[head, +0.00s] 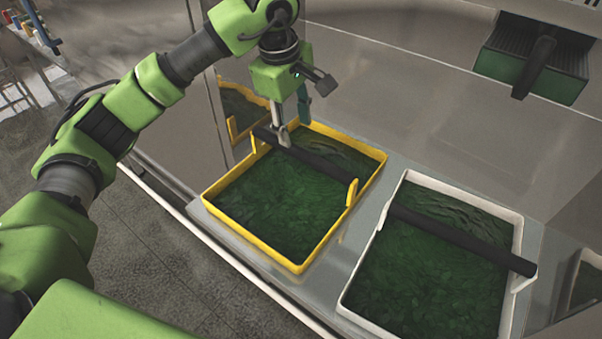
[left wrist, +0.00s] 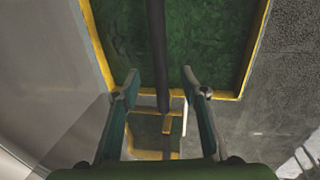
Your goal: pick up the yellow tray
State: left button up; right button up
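The yellow tray (head: 250,238) stands on the metal counter in the head view, filled with green leafy-looking material. A black bar (head: 318,166) runs across it between two yellow uprights. My left gripper (head: 292,120) is over the far-left part of the tray, close to the left end of the bar. In the left wrist view, its two fingers (left wrist: 160,80) are apart, with the bar (left wrist: 157,40) running between them and the yellow tray rim (left wrist: 97,45) below. I cannot tell whether the fingers touch the bar. My right gripper is in neither view.
A white tray (head: 360,275) with a black bar (head: 465,242) and similar green contents stands right of the yellow tray. A green bin with a dark handle (head: 536,68) is at the upper right. A shiny panel stands close to the left of the yellow tray.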

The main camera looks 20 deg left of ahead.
aim_at(300, 149)
pick_arm(q)
jog(key=f, duration=0.2)
jog(key=w+f+p, duration=0.1)
jog(key=f, duration=0.1)
jog(key=shift+d+f, duration=0.1)
jog(key=shift+f, duration=0.1)
jog(key=shift+w+f, duration=0.1)
jog(key=shift+f, duration=0.2)
jog(key=shift+d+f, duration=0.1)
jog(key=shift+f, duration=0.05)
jog(key=f+p, duration=0.2)
jog(key=f, duration=0.2)
jog(key=shift+w+d+f+p, duration=0.15)
jog(key=shift+w+p, duration=0.15)
jog(key=shift+p, duration=0.1)
jog(key=shift+w+f, duration=0.1)
jog(key=shift+f, duration=0.2)
grip_shut()
jog(key=shift+w+r, duration=0.1)
